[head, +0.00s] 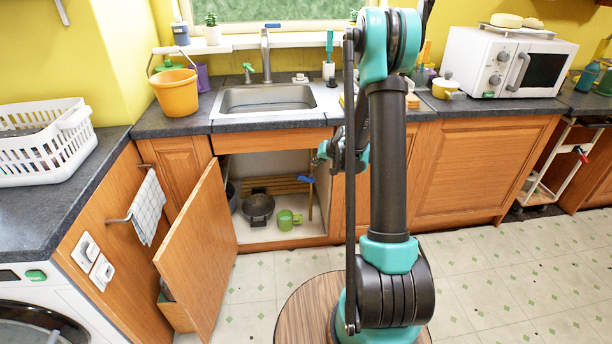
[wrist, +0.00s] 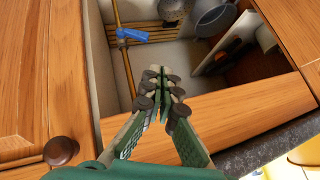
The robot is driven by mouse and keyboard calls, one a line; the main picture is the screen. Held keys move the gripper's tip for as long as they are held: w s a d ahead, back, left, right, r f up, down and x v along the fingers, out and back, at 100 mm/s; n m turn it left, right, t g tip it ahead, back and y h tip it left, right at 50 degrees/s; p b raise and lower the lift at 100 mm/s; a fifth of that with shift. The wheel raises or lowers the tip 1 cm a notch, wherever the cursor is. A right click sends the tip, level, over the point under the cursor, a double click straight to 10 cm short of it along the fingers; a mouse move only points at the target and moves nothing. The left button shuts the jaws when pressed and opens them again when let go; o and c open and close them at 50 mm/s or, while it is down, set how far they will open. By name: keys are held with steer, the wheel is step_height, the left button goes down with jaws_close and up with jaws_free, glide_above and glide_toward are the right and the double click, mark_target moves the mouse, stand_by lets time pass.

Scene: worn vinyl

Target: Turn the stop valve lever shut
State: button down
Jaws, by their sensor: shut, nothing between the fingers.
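The stop valve's blue lever (head: 306,179) shows inside the open sink cabinet, at the right of the opening. It also shows in the wrist view (wrist: 132,35). It sits on a thin copper-coloured upright pipe (wrist: 124,65) and points crosswise to it. My gripper (wrist: 160,76) is shut and empty, its fingertips together at the cabinet opening. In the wrist view the fingertips appear below and right of the lever, apart from it. In the head view my arm hides much of the gripper (head: 322,156).
The cabinet door (head: 205,255) stands open at the left. A dark pot (head: 258,207) and a green mug (head: 287,220) stand on the cabinet floor, near a slatted wooden rack (head: 275,185). The cabinet's top rail (wrist: 225,122) and a door knob (wrist: 61,151) are close to my gripper.

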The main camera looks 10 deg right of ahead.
steer(key=m+t+y, duration=0.1)
steer(key=t, duration=0.1)
glide_toward(306, 179)
step_height(306, 179, up, 4)
steer(key=x, duration=0.9)
steer(key=shift+a+f, duration=0.3)
steer(key=shift+a, duration=0.1)
steer(key=shift+s+f, duration=0.1)
